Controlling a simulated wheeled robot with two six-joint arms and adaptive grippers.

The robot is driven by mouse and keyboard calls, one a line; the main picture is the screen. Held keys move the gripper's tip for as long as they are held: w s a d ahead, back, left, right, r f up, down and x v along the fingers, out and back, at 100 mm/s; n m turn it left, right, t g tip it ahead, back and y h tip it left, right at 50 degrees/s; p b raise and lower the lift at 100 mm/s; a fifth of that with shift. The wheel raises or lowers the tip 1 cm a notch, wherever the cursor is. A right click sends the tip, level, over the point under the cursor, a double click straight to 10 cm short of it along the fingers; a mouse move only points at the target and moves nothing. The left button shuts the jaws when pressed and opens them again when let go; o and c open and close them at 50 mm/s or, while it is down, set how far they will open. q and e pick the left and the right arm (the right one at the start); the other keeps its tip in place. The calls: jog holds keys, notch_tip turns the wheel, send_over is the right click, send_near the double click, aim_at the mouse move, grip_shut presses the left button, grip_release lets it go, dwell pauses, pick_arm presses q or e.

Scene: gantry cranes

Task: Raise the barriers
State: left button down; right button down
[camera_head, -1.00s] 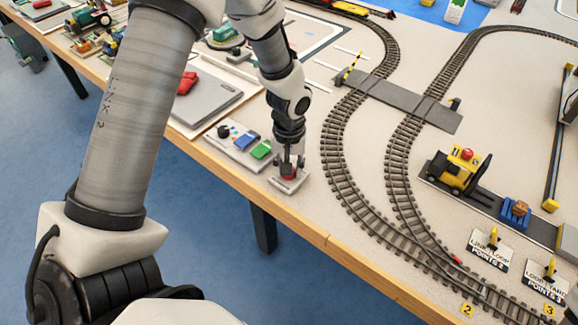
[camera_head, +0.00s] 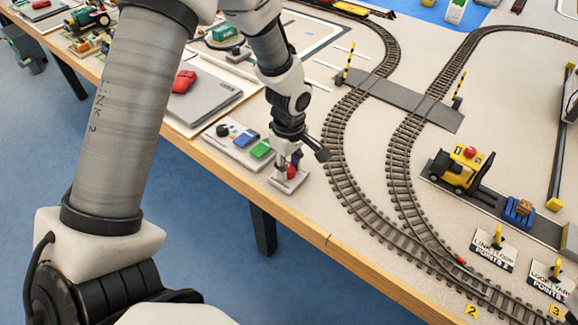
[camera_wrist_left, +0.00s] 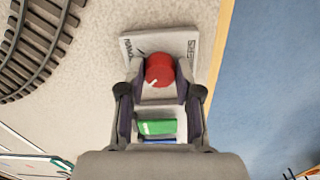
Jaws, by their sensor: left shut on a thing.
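A red knob (camera_head: 291,171) sits on a small grey base plate (camera_head: 280,182) near the table's front edge. In the wrist view the red knob (camera_wrist_left: 160,70) has a white mark pointing to the lower left, and the plate (camera_wrist_left: 195,45) bears lettering. My left gripper (camera_head: 287,163) is shut on the knob, with a finger on either side. Two yellow-and-black barriers stand close to upright by the grey crossing (camera_head: 400,97): the left barrier (camera_head: 347,62) and the right barrier (camera_head: 459,88), both leaning slightly right. My right gripper is not in view.
A control box with blue and green buttons (camera_head: 245,143) lies just left of the knob. Railway tracks (camera_head: 335,165) curve close on its right. A yellow forklift (camera_head: 463,168) and labelled points levers (camera_head: 496,238) stand farther right. The table edge is near.

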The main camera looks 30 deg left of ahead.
aim_at(289, 169)
pick_arm(q)
jog(key=shift+n, duration=0.5)
jog(key=c, duration=0.8)
grip_release()
notch_tip(289, 169, up, 12)
jog(key=shift+f, duration=0.1)
